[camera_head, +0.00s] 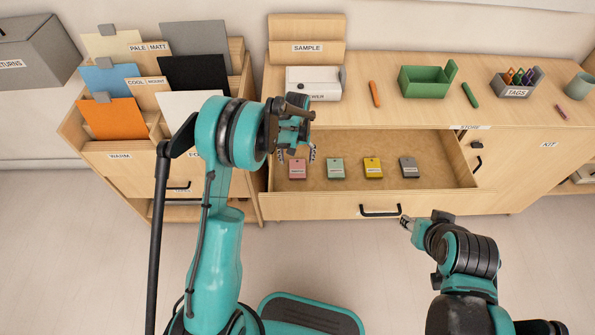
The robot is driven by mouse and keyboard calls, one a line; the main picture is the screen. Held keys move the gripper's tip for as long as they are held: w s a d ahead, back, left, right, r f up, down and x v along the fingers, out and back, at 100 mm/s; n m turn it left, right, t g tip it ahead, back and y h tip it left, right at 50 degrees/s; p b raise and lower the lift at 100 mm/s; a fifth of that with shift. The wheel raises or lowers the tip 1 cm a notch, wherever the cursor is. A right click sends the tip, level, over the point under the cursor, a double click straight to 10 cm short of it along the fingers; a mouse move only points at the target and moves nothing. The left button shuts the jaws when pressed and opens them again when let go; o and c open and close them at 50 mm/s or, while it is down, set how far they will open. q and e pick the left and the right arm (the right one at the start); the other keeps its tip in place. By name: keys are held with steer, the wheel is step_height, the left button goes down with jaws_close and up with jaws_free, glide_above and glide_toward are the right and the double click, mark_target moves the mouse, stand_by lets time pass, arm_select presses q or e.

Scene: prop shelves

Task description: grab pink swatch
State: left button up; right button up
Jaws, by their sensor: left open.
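The pink swatch (297,169) lies in the open drawer (440,152) at its left end. It is the leftmost in a row with a green swatch (335,168), a yellow swatch (373,167) and a grey swatch (409,167). My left gripper (297,153) is open just above the pink swatch, its fingers spread to either side of it in the picture. Whether they touch it cannot be told. My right gripper (404,221) is by the drawer's front handle (380,210); its finger state is too small to tell.
Behind the drawer, the counter holds a white box (314,83), an orange stick (374,94), a green tray (426,81) and a tags bin (517,85). A file rack (118,147) stands at the left. The drawer floor behind the swatches is clear.

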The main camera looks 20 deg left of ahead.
mark_target(298, 169)
arm_select(q)
steer(key=f+b, duration=0.1)
steer(key=f, duration=0.1)
steer(key=f+b, duration=0.1)
steer(key=f, duration=0.1)
steer(key=shift+s+d+f, duration=0.15)
steer(key=shift+d+f, duration=0.05)
steer(key=shift+f, duration=0.15)
steer(key=shift+r, duration=0.1)
steer(key=c, duration=1.1)
